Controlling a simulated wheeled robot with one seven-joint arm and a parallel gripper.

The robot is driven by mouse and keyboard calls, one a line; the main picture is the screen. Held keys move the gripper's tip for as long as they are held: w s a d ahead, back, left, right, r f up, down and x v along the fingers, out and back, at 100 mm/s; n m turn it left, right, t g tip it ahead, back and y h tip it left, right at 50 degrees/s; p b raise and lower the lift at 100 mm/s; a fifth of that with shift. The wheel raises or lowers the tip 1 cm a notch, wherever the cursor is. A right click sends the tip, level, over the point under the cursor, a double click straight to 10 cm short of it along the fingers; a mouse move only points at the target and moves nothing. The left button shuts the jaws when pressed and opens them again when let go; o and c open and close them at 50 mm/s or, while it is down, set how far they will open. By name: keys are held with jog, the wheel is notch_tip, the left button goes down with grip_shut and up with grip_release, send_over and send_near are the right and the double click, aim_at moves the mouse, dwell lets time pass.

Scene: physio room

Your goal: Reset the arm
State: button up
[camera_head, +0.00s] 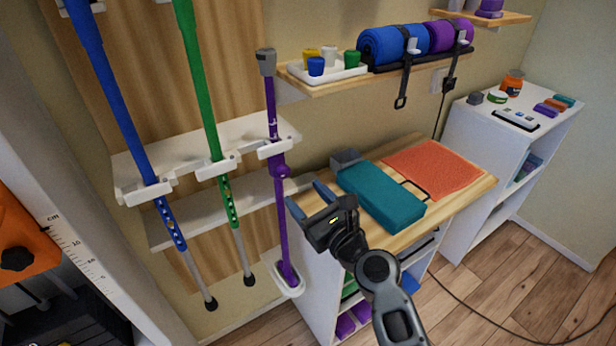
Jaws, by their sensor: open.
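My gripper (307,199) is in the middle of the view, in front of the left end of a wooden-topped bench (470,194). Its two blue-tipped fingers are apart, with nothing visible between them. My arm reaches up to it from the lower right. A teal block (380,196) lies on the bench just behind and to the right of the gripper. A purple crutch or cane (271,115) stands in a white wall holder to the left of the fingers, apart from them as far as I can tell.
A blue pole (120,100) and a green pole (203,90) stand in the rack (180,173). An orange-red mat (436,169) and a grey box (345,159) lie on the bench. A shelf (300,87) holds cups and rolled mats. A white cabinet (480,135) stands right. A cable crosses the floor.

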jog(key=s+d+f+n+h, duration=0.3)
jog(key=s+d+f+n, duration=0.3)
jog(key=s+d, duration=0.4)
jog(key=s+d+f+n+h, duration=0.3)
jog(key=s+d+f+n, duration=0.35)
jog(key=s, duration=0.65)
jog(key=s+d+r+n+h+b, duration=0.1)
jog(key=s+d+r+n+h, duration=0.15)
jog(key=s, duration=0.55)
jog(key=s+d+r+n+h, duration=0.1)
jog(key=s+d+r+n, duration=0.3)
jog(key=s, duration=0.4)
jog(key=s+r+n, duration=0.8)
jog(key=s+r, duration=0.1)
jog(key=s, duration=0.1)
